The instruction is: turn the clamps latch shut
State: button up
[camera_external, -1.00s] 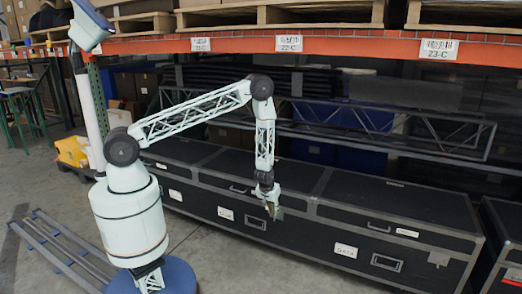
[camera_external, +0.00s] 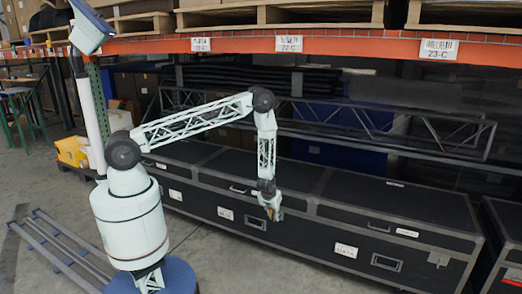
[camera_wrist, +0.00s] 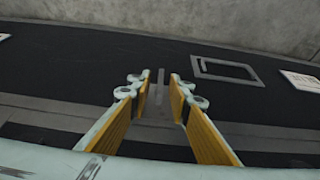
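The latch appears as a narrow grey metal strip (camera_wrist: 160,82) on the dark case front in the wrist view, lying between my fingertips. My gripper (camera_wrist: 160,85) is open, with its yellow-padded fingers on either side of the strip. I cannot tell whether the fingers touch it. In the external view, my gripper (camera_external: 273,213) points down at the front upper edge of the long black case (camera_external: 310,232). The latch cannot be made out there.
A recessed handle plate (camera_wrist: 226,70) and a white label (camera_wrist: 302,81) lie to the right of my fingers in the wrist view. A metal truss (camera_external: 400,130) runs behind the case lids under the orange rack beam (camera_external: 350,45). Concrete floor (camera_external: 220,265) is clear in front.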

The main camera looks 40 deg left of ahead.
jog(key=shift+c, duration=0.6)
grip_shut()
